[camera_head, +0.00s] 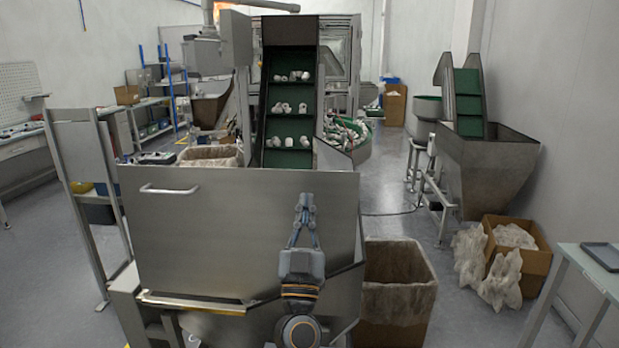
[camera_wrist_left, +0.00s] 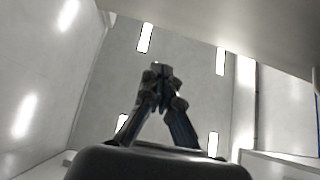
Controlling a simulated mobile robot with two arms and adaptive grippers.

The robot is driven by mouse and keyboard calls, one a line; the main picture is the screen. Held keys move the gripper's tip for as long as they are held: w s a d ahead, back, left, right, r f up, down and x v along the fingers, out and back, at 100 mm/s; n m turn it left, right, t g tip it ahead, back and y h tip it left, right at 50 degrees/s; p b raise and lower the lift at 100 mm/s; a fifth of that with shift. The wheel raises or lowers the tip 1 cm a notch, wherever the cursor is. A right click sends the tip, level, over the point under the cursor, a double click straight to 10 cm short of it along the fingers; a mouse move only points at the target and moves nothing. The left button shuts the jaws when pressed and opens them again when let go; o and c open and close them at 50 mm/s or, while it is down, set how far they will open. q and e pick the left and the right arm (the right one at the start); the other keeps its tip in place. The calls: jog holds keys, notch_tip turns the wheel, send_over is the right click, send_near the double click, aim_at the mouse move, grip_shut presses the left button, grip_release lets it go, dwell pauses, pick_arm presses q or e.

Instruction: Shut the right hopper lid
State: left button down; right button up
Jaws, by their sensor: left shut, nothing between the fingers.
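A large steel hopper lid (camera_head: 215,240) stands raised, its broad flat face toward me, with a bar handle (camera_head: 170,189) near its upper left edge. The hopper (camera_head: 345,285) is below and behind it; the lid hides most of its opening. My left gripper (camera_head: 306,203) is in front of the lid's right part, fingers pointing up, shut and empty. Whether it touches the lid is hard to tell. In the left wrist view the closed fingers (camera_wrist_left: 160,72) point toward the ceiling, and a pale panel, likely the lid (camera_wrist_left: 250,30), crosses the upper right. My right gripper is not in view.
A green cleated conveyor (camera_head: 290,100) carrying white caps rises behind the lid. A lined carton (camera_head: 398,312) stands right of the hopper. A second steel hopper (camera_head: 487,165) and a box with plastic bags (camera_head: 530,262) stand further right. Floor between them is clear.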

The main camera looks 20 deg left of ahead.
aim_at(309, 184)
pick_arm(q)
jog(key=w, duration=0.1)
jog(key=w+a+r, duration=0.1)
jog(key=w, duration=0.1)
jog(key=w+r+p, duration=0.1)
jog(key=w, duration=0.1)
jog(key=shift+a+r, duration=0.15)
jog(key=shift+w+a, duration=0.25)
jog(key=shift+w, duration=0.5)
